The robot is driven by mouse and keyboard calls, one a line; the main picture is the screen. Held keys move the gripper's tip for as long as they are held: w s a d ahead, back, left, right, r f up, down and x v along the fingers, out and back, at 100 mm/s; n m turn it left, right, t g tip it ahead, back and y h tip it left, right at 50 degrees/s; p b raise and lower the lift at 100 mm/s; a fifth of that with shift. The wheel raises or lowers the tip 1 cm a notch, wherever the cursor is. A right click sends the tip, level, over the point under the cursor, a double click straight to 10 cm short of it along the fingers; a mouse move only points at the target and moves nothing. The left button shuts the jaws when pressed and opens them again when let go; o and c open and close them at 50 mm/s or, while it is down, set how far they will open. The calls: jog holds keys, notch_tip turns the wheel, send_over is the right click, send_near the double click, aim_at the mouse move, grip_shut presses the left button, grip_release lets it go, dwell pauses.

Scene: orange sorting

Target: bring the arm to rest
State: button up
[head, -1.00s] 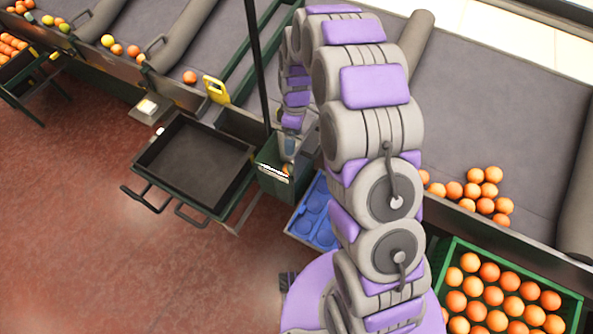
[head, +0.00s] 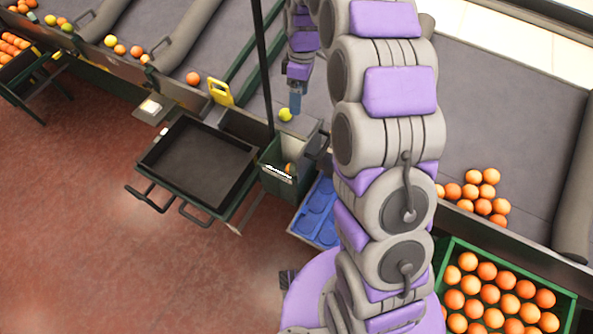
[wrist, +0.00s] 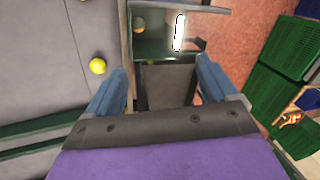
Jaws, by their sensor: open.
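My gripper (head: 295,103) hangs from my raised arm, above the area beside the small dark green bin (head: 282,188). In the wrist view, its two blue fingers stand wide apart, with nothing held between them (wrist: 162,84). A yellow-green fruit (head: 285,115) lies on the grey surface just below the gripper in the head view. It also shows in the wrist view (wrist: 97,66), left of the left finger and apart from it. An orange (head: 290,168) shows at the green bin. My arm hides part of the area behind it.
A blue tray (head: 303,226) sits beside the green bin. An empty black tray (head: 170,146) stands to the left. A green crate full of oranges (head: 449,262) stands at right, with loose oranges (head: 484,206) on the conveyor behind. The red floor at left is clear.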

jog(key=shift+w+d+r, duration=0.15)
jog(key=shift+d+r, duration=0.3)
jog(key=shift+r, duration=0.15)
jog(key=s+d+r+m, duration=0.2)
jog(key=s+r+m, duration=0.15)
jog(key=s, duration=0.55)
jog(key=s+d+r+m, duration=0.25)
jog(key=s+r, duration=0.25)
jog(key=s, duration=0.4)
jog(key=s+d+m, duration=0.2)
jog(key=s+m, duration=0.6)
jog(key=s, duration=1.2)
jog(key=shift+d+f+h, duration=0.35)
jog(key=shift+d+h, duration=0.05)
